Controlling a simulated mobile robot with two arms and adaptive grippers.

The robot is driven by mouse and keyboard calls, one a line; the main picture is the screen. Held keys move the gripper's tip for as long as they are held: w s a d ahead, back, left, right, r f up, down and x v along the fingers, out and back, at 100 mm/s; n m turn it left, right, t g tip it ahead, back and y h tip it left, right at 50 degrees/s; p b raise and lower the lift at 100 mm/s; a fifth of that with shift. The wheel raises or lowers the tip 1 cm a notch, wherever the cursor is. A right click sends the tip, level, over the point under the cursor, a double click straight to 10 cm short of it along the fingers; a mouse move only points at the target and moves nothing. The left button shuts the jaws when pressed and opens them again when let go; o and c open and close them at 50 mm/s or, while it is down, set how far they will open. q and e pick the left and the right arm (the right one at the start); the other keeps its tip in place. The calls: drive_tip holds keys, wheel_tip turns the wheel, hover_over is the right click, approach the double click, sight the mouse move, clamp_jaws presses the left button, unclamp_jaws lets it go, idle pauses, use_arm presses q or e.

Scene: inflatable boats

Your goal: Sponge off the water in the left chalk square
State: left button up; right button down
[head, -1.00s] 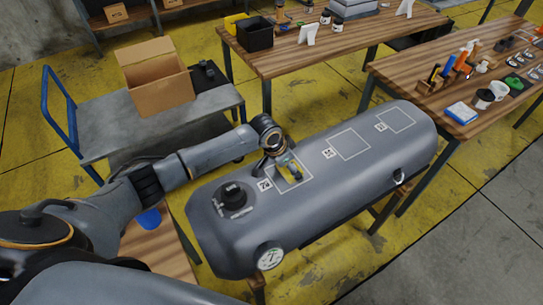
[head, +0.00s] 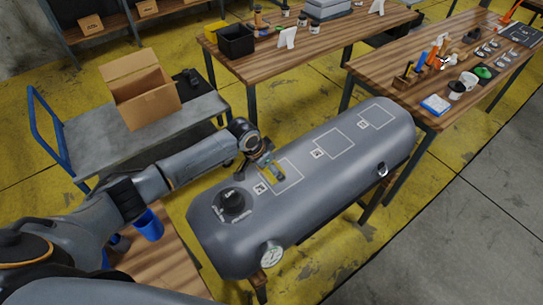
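The grey inflatable tube (head: 330,185) has three chalk squares along its top. The left chalk square (head: 290,178) is nearest the black valve (head: 233,204). My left gripper (head: 269,166) comes down at the left side of this square. My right gripper is not in view.
The middle square (head: 333,143) and right square (head: 376,116) are uncovered. A cart (head: 90,140) with a cardboard box (head: 145,95) stands behind my arm. A blue cup (head: 149,226) stands at lower left.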

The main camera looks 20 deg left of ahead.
use_arm(q)
drive_tip(key=shift+s+a+r+p, duration=0.1)
drive_tip(key=shift+a+r+p, duration=0.05)
drive_tip(key=shift+r+p, duration=1.4)
drive_tip(key=shift+r, duration=0.2)
